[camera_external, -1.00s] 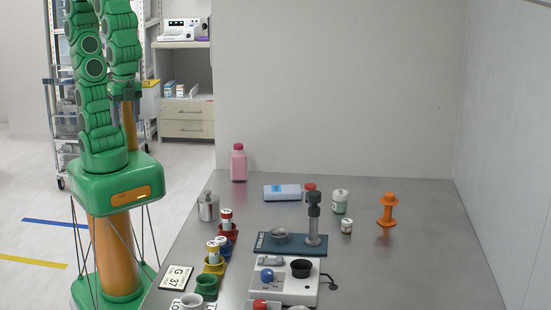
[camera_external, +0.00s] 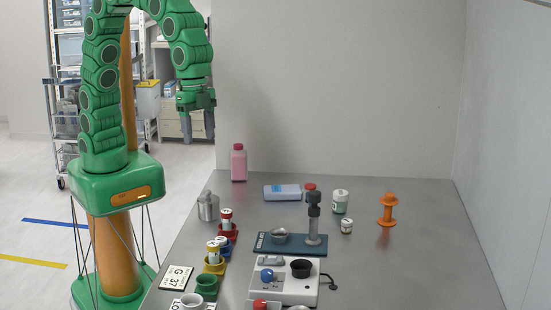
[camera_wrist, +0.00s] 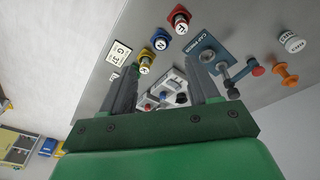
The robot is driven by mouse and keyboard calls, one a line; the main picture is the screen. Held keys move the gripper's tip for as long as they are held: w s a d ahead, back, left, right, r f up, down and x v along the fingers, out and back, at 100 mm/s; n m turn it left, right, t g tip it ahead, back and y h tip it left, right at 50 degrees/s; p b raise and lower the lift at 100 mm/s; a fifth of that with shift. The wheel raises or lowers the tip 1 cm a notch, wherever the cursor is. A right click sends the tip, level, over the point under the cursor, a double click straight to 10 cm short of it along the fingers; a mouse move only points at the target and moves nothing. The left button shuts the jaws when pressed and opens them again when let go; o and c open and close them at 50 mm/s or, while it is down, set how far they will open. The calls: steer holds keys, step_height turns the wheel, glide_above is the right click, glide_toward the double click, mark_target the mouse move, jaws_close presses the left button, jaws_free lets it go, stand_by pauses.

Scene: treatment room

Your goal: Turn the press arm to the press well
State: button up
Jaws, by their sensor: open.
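The cap press has a dark blue base (camera_external: 262,243) on the steel table. Its press well (camera_external: 280,238) is a small grey bowl at the left of the base. The grey post (camera_external: 314,225) stands upright at the right, with the dark press arm (camera_external: 314,197) at its top, apart from the well; its exact heading is hard to tell. The base also shows in the wrist view (camera_wrist: 203,43), beyond the right finger, which partly covers the press. My gripper (camera_external: 198,140) is open and empty, raised high behind and left of the table, well away from the press.
A white device (camera_external: 285,290) with a black cup stands in front of the press. A blue-white bottle (camera_external: 282,192) lies behind it. Colored cup holders (camera_external: 206,285) line the left, near a metal jar (camera_external: 208,207). An orange stand (camera_external: 388,210) is right; table beyond it is clear.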

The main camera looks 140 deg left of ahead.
steer(key=w+a+f+t, duration=0.1)
steer(key=w+a+f, duration=0.1)
steer(key=w+a, duration=0.75)
steer(key=n+t+y, duration=0.1)
steer(key=t, duration=0.1)
glide_toward(314, 192)
steer(key=w+f, duration=0.1)
steer(key=shift+x, duration=3.95)
steer(key=shift+s, duration=0.15)
steer(key=shift+g, duration=0.3)
jaws_close()
